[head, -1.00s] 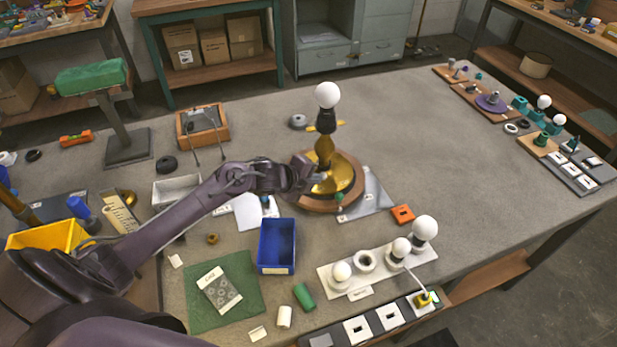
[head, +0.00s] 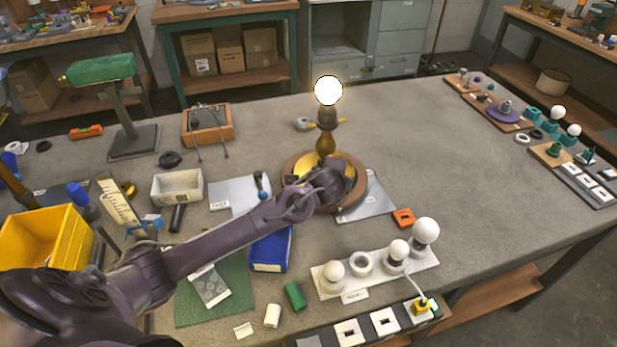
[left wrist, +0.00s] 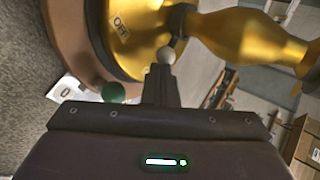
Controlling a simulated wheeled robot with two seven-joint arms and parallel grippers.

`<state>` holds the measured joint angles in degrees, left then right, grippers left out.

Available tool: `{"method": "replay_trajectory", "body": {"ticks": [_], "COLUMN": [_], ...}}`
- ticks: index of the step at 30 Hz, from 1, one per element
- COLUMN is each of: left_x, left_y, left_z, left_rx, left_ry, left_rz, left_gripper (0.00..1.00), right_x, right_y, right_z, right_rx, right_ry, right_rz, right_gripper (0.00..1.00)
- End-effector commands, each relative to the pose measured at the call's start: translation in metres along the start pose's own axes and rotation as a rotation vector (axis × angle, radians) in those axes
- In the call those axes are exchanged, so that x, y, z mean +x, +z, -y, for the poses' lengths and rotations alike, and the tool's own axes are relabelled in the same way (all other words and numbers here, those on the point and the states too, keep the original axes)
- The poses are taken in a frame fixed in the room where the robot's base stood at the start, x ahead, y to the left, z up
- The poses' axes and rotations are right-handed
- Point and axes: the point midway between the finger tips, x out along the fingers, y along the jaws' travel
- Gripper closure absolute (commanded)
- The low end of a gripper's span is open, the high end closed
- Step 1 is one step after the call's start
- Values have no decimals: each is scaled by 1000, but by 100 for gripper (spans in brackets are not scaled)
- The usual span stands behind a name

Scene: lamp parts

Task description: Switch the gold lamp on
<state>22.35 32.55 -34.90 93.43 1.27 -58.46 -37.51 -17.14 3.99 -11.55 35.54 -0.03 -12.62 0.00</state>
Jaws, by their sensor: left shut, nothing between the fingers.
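The gold lamp (head: 325,142) stands upright on a round wooden base with a gold dish. Its round bulb (head: 328,90) glows bright white. In the left wrist view the gold lamp body (left wrist: 225,33) shows close up, with an "OFF" label (left wrist: 121,28) on its dish. A small lever with a pale ball tip (left wrist: 166,56) stands right at my fingertips; I cannot tell whether they touch. A green ball (left wrist: 114,92) sits at the base's edge. My left gripper (head: 346,178) is shut and empty, in front of the lamp's lower part, hiding some of the dish. My right gripper is not in view.
A blue bin (head: 270,252) lies under my left forearm. A white board with bulbs (head: 380,270) and an orange block (head: 404,218) stand at the front right of the lamp. A grey sheet (head: 372,200) lies beside the base.

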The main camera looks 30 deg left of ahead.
Motion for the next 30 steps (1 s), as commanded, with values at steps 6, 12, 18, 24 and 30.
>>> {"method": "replay_trajectory", "body": {"ticks": [6, 12, 18, 24, 30], "left_x": [2, 2, 5, 7, 6], "left_y": [2, 4, 14, 19, 16], "left_z": [0, 1, 4, 4, 4], "left_rx": [0, 0, -1, -1, 1], "left_ry": [2, 3, 3, 2, 2], "left_rz": [6, 7, 10, 9, 4], "left_gripper": [100, 100, 100, 100, 100], "right_x": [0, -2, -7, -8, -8], "right_y": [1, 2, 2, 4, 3], "right_z": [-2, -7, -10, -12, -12], "right_rx": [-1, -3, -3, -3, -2], "right_ry": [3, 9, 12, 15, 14], "right_rz": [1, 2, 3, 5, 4], "right_gripper": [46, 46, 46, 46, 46]}}
